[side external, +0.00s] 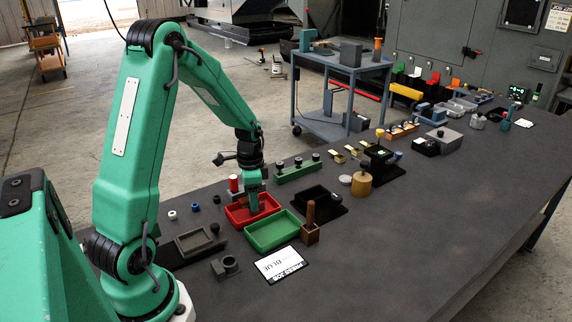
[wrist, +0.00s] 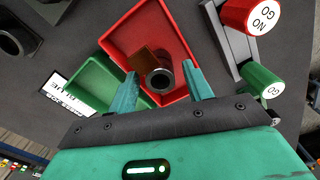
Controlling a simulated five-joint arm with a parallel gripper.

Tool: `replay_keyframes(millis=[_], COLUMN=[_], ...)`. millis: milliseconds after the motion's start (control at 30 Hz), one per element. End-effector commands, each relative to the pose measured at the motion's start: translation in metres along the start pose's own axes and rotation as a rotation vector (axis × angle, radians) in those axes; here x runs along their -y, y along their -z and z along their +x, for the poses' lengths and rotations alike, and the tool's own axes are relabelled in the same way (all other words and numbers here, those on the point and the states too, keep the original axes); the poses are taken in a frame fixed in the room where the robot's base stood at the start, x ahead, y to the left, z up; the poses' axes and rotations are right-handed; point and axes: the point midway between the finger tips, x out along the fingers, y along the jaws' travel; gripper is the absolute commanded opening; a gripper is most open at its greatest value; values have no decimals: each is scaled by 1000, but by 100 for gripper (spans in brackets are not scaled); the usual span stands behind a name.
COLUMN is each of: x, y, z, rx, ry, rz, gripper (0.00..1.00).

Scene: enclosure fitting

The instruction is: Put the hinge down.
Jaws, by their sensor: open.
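My gripper (side external: 254,206) is low over the red tray (side external: 234,223). In the wrist view my gripper (wrist: 161,82) is open, with one finger on each side of a brownish flat piece (wrist: 142,59) and a dark round tube end (wrist: 160,79). These appear to be the hinge, lying in the red tray (wrist: 120,42); I cannot tell whether they are one part. A finger hides some of the tray. In the side view the fingers hide the hinge. A green tray (side external: 272,231) is beside the red one.
A red-and-green gauge marked GO and NO GO (wrist: 251,16) stands close to the right finger side. The table's front right is clear.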

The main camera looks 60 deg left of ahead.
Motion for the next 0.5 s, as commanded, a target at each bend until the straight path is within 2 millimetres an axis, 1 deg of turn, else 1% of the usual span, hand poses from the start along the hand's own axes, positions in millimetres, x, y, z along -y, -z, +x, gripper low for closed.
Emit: replay_keyframes(millis=[167, 267, 367, 500], x=[0, 0, 1, 1], y=[0, 0, 1, 1], z=[-7, -14, -26, -47], rx=[-2, -2, -3, -4], ry=[2, 2, 4, 5], rz=[0, 0, 0, 0], gripper=[50, 50, 50, 50])
